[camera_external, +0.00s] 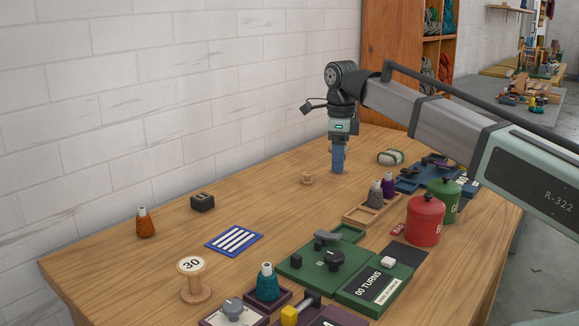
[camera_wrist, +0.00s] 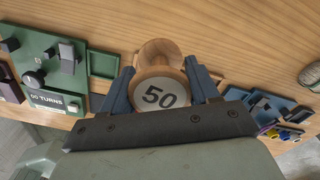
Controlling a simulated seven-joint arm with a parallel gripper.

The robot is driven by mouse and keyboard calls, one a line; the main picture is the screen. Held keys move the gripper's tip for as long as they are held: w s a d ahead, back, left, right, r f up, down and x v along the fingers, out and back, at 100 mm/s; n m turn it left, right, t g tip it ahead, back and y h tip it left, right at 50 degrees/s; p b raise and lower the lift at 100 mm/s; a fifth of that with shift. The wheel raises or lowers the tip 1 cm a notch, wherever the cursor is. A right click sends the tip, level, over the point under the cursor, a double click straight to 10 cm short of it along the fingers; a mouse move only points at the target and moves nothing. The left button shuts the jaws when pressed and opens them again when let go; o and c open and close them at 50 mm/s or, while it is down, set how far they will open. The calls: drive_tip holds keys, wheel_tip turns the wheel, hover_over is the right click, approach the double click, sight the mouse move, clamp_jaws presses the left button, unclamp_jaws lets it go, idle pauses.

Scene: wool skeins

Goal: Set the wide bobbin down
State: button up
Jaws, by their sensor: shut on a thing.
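The wide bobbin (camera_wrist: 160,95) is pale wood with a grey disc marked 50 on its near end; its other round wooden end shows beyond the disc. In the wrist view it sits between the two blue fingers of my gripper (camera_wrist: 161,82), which is shut on it. In the external view my gripper (camera_external: 338,170) points down over the back of the table, low near the wood. A small wooden piece (camera_external: 307,178) shows just left of my gripper.
A bobbin marked 30 (camera_external: 193,280) stands at front left. A blue striped mat (camera_external: 234,240), an orange cone (camera_external: 145,224) and a dark block (camera_external: 202,202) lie left. Green panels (camera_external: 325,262), a red canister (camera_external: 425,221) and a green canister (camera_external: 444,196) crowd the right. Bare wood lies left of my gripper.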

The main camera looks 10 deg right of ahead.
drive_tip(key=w+d+m, duration=0.1)
drive_tip(key=w+d, duration=0.4)
drive_tip(key=w+d+m, duration=0.1)
drive_tip(key=w+d, duration=0.8)
drive_tip(key=d, duration=0.1)
drive_tip(key=shift+w+d+m, duration=0.2)
drive_tip(key=shift+w+m, duration=0.2)
drive_tip(key=w+n, duration=0.5)
drive_tip(key=w, duration=0.2)
drive_tip(key=shift+s+d+f, duration=0.1)
drive_tip(key=shift+d+f, duration=0.05)
drive_tip(key=shift+f, duration=2.2)
drive_tip(key=shift+s+d+f, duration=0.1)
drive_tip(key=shift+d+f, duration=0.05)
drive_tip(key=shift+f, duration=2.2)
drive_tip(key=shift+f, duration=0.15)
drive_tip(key=o, duration=1)
drive_tip(key=shift+o, duration=0.2)
wheel_tip(320, 180, up, 12)
